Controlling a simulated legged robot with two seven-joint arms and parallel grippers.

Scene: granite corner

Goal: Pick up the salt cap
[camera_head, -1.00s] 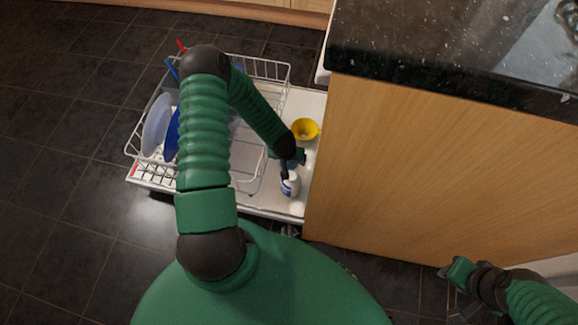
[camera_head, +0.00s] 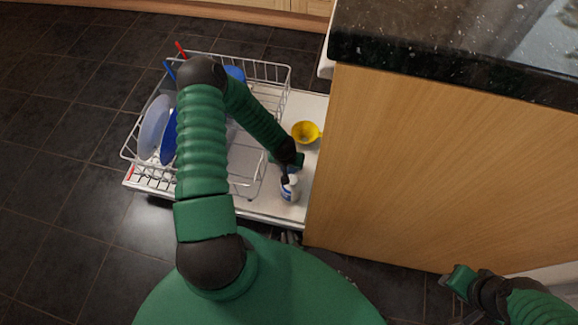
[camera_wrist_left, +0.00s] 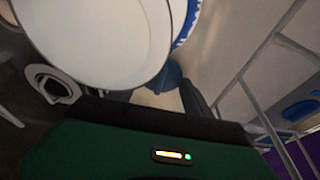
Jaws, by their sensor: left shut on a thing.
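The white salt bottle (camera_head: 289,190) with a blue label stands on the white dishwasher door. My left gripper (camera_head: 286,179) is at the bottle's top. In the left wrist view, a small blue piece (camera_wrist_left: 170,76), which looks like the salt cap, is at the dark fingers (camera_wrist_left: 190,95), and the gripper is shut on it. The fingers hide part of it. A large white round surface (camera_wrist_left: 105,40) with a blue edge, likely the bottle, is very close to the wrist camera. My right gripper (camera_head: 455,281) is at the lower right, away from the bottle; its jaw state is unclear.
A yellow funnel (camera_head: 305,131) lies behind the bottle. The white wire rack (camera_head: 268,68) with plates and utensils is to the left. The wooden cabinet side (camera_head: 430,160) and dark counter (camera_head: 460,60) rise close on the right. Dark floor tiles (camera_head: 60,230) are clear.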

